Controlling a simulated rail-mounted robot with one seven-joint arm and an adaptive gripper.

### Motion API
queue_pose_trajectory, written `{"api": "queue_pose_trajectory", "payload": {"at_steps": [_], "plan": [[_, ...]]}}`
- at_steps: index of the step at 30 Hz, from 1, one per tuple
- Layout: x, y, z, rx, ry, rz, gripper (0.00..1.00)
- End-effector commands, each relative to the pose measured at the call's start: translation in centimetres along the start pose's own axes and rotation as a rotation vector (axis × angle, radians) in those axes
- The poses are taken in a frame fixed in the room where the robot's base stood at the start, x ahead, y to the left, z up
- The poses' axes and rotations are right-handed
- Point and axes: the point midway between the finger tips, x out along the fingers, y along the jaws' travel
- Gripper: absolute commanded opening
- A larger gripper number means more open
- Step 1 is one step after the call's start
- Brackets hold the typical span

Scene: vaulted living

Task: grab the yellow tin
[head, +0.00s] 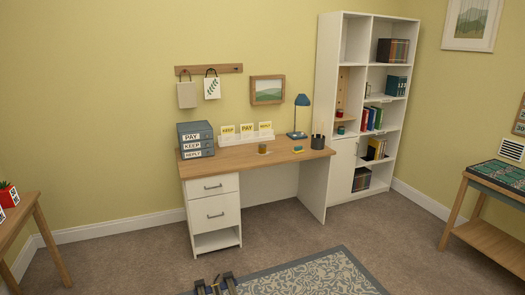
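My gripper (215,284) shows only in part at the bottom edge of the head view, low in front of the desk and well apart from the tin. Its two dark fingertips stand apart with nothing visible between them, so it looks open and empty.
A small blue-and-yellow item (298,149) lies right of the tin. Behind are a white card holder (245,138), a blue lamp (302,115) and a dark pen cup (318,141). Grey labelled trays (195,140) stand left.

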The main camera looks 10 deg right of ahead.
Motion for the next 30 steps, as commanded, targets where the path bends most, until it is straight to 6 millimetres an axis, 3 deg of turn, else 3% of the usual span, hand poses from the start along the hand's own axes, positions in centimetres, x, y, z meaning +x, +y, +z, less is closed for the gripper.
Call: {"api": "queue_pose_trajectory", "payload": {"at_steps": [12, 17, 30], "plan": [[0.0, 0.0, 0.0, 0.0, 0.0, 0.0, 0.4], [0.0, 0.0, 0.0, 0.0, 0.0, 0.0, 0.96], [-0.44, 0.2, -0.37, 0.01, 0.01, -0.006, 0.96]]}}
